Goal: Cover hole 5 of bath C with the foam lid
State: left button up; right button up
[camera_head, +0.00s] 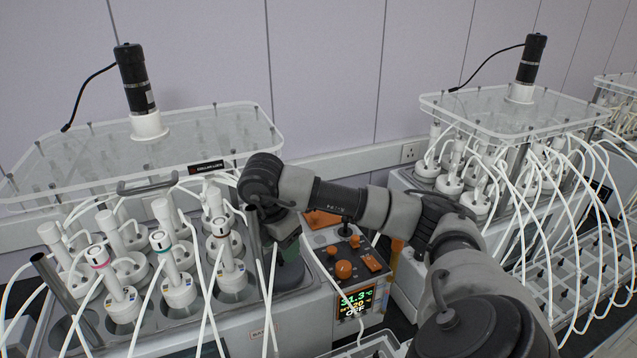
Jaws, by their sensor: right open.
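The near bath (235,342) stands at the left, with several white-capped bottles in its holes; its front label is too small to read fully. My right arm reaches in from the lower right. My right gripper (281,236) is open and points down over the bath's right end, beside the bottles. Below it a dark round piece (291,274) sits at the right-end hole. It looks like the foam lid, but I cannot tell whether it lies flat in the hole. The gripper partly hides it, and the hole number does not show. My left gripper is not in view.
A clear cover (190,140) with a black motor (135,80) stands over the near bath. White tubes hang in front of the bottles. A control box (350,275) with orange knobs is right of my gripper. A second bath unit (490,165) stands at the right.

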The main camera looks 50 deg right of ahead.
jog(key=s+d+r+b, duration=0.3)
jog(key=s+r+b, duration=0.2)
jog(key=s+r, duration=0.3)
jog(key=s, duration=0.3)
jog(key=shift+d+r, duration=0.15)
jog(key=shift+d, duration=0.25)
